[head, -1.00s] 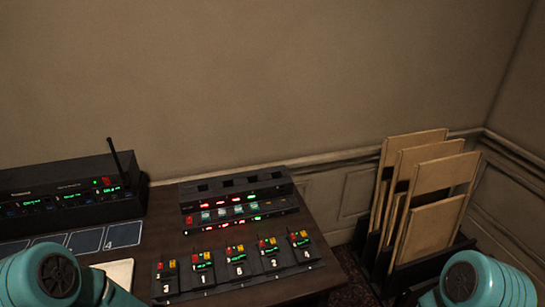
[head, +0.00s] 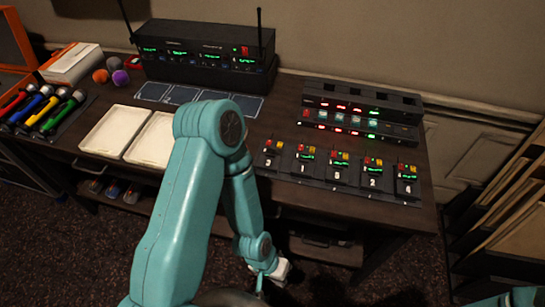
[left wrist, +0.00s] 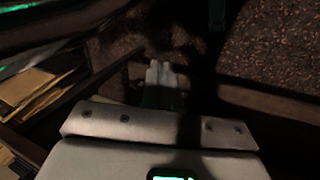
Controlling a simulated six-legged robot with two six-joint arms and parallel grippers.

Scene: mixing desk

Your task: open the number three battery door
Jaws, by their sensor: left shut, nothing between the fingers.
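A row of black battery packs with green displays and red and yellow buttons sits along the desk's front right. The leftmost pack (head: 267,156) bears the number 3. Whether its door is shut is too small to tell. My left arm reaches across the head view from below. Its gripper (head: 281,271) is low, in front of the desk's front edge and below the packs, apart from them. In the left wrist view its pale fingers (left wrist: 160,73) are together with nothing between them. My right gripper is not in view; only a bit of that arm shows at lower right.
Behind the packs stands a charger rack (head: 360,120) with lit displays. A radio receiver (head: 205,55) with two antennas stands at the back. White trays (head: 110,132) and coloured microphones (head: 45,108) lie on the left. Wooden boards (head: 510,215) stand in a rack at right.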

